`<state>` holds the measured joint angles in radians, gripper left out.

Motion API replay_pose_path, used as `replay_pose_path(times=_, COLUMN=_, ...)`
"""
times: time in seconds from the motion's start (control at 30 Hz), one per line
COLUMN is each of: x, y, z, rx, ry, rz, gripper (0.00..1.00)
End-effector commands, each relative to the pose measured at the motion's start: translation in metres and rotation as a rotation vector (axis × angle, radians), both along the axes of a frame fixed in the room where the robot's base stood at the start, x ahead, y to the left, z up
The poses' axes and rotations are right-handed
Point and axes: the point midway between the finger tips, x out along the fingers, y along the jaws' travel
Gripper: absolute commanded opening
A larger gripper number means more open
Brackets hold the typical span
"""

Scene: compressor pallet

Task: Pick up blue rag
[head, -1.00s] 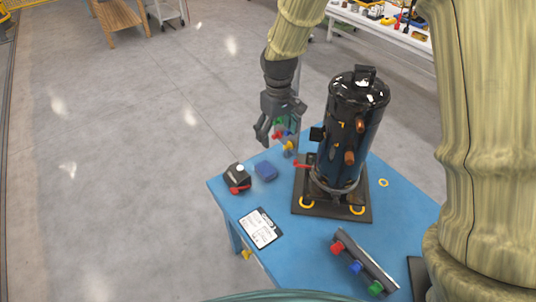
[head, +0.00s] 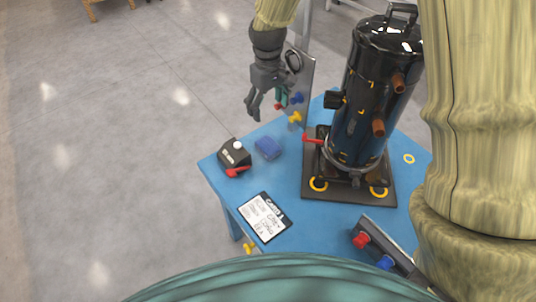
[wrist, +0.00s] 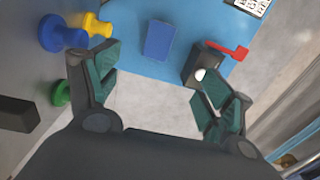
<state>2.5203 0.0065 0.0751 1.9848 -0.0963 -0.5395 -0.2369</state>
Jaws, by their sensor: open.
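The blue rag (head: 268,148) is a small dark blue folded block lying on the blue table (head: 290,222), near its far left edge. It also shows in the wrist view (wrist: 158,41), above the gap between my fingers. My gripper (head: 262,106) is open and empty. In the head view it appears above the rag and slightly left, apart from it. In the wrist view my gripper (wrist: 160,92) has its green-padded fingers spread wide, with grey floor between them.
A black box with a red lever (head: 234,158) sits just left of the rag. An upright panel with coloured knobs (head: 305,80) stands close to my gripper. The black compressor (head: 372,95) stands to the right. A label card (head: 264,217) lies in front.

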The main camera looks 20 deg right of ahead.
Motion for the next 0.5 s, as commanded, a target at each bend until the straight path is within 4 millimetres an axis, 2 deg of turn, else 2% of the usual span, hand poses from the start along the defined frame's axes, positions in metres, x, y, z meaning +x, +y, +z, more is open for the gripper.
replay_pose_path(times=0.03, x=-0.001, y=-0.003, z=-0.022, rx=0.0, ry=0.0, rz=-0.005, gripper=0.8)
replay_pose_path(times=0.2, x=-0.004, y=-0.013, z=-0.051, rx=0.001, ry=0.0, rz=-0.019, gripper=0.8)
replay_pose_path(times=0.33, x=-0.006, y=-0.018, z=-0.066, rx=0.001, ry=-0.001, rz=-0.027, gripper=0.8)
replay_pose_path(times=0.5, x=-0.006, y=-0.021, z=-0.075, rx=0.0, ry=-0.001, rz=-0.032, gripper=0.8)
